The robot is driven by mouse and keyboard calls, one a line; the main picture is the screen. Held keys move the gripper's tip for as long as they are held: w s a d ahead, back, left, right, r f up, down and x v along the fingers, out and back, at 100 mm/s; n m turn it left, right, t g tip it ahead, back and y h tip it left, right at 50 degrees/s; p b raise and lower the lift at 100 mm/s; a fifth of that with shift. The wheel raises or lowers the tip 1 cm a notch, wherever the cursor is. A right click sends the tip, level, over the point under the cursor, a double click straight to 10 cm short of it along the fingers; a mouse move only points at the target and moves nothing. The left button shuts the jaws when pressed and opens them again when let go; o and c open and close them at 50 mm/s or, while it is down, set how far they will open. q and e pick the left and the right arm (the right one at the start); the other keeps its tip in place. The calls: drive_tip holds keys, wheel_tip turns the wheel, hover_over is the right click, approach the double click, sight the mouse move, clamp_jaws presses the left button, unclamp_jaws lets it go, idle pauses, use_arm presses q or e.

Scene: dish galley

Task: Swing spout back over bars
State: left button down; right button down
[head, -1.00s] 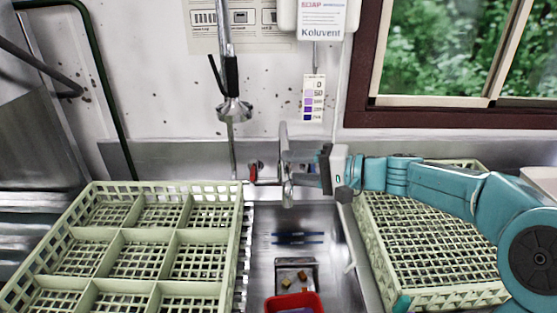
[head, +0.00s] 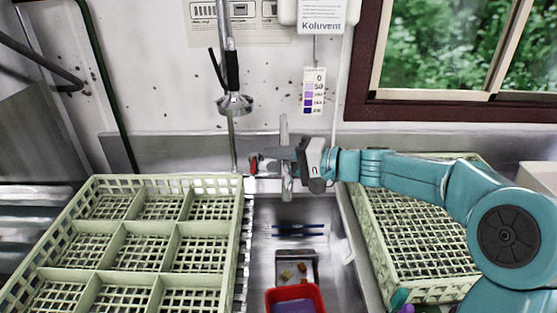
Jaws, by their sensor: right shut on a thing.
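The spout (head: 286,185) is a grey metal piece standing near the back of the sink, in front of the steel back panel. My right gripper (head: 277,154) reaches in from the right, and its fingers are shut on the upper part of the spout. The fingers cover part of it. Narrow metal bars (head: 246,255) show along the left side of the sink, beside the left rack. The spout is to the right of these bars, at the back of the basin. My left gripper is not in view.
Pale green racks stand at left (head: 115,234) and right (head: 352,215) of the sink. A red tub (head: 322,300), a small metal tray (head: 314,262) and blue utensils (head: 298,231) are in the sink. A spray head (head: 235,104) hangs above. A red-handled tap (head: 254,163) is behind.

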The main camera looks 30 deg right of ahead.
drive_tip(key=w+a+m+t+h+b, duration=0.4)
drive_tip(key=w+a+m+h+b, duration=0.2)
drive_tip(key=w+a+m+h, duration=0.3)
drive_tip(key=w+a+h, duration=0.1)
drive_tip(key=w+h, duration=0.1)
drive_tip(key=w, duration=0.2)
drive_tip(key=shift+w+h+b, duration=0.25)
drive_tip(key=shift+h+b, duration=0.1)
drive_tip(key=shift+h, duration=0.05)
drive_tip(key=shift+a+r, duration=0.1)
drive_tip(key=shift+r, duration=0.05)
